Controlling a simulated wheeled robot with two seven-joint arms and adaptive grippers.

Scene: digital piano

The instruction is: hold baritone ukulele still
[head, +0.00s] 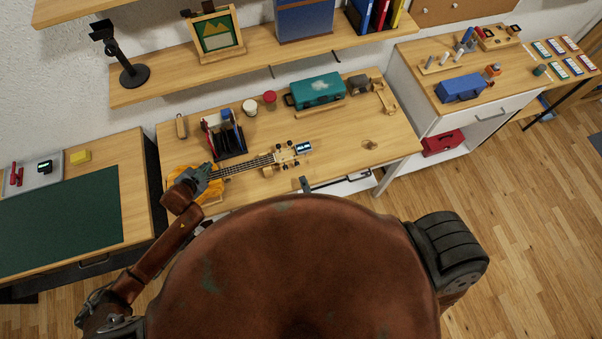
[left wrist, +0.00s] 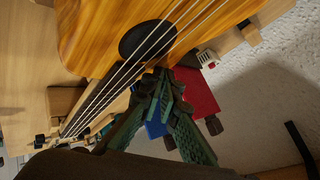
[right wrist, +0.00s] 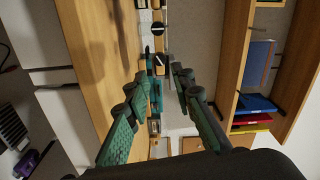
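The baritone ukulele (head: 208,188) lies on the desk, with its orange body at the left and its neck pointing right to a pale headstock. In the left wrist view its body (left wrist: 95,40), dark sound hole and strings fill the upper left. My left gripper (head: 200,177) is over the body in the head view. In the left wrist view its fingertips (left wrist: 160,82) meet close beside the strings near the sound hole; nothing shows between them. Whether they touch the ukulele is unclear. My right gripper (right wrist: 160,74) is open and empty, and is not seen in the head view.
A dark rack (head: 225,142) with red and blue items stands just behind the ukulele. A teal case (head: 317,91), a white cup (head: 250,107) and a red-topped jar (head: 269,97) stand farther back. The desk's right part is mostly clear. A shelf (head: 180,86) hangs above.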

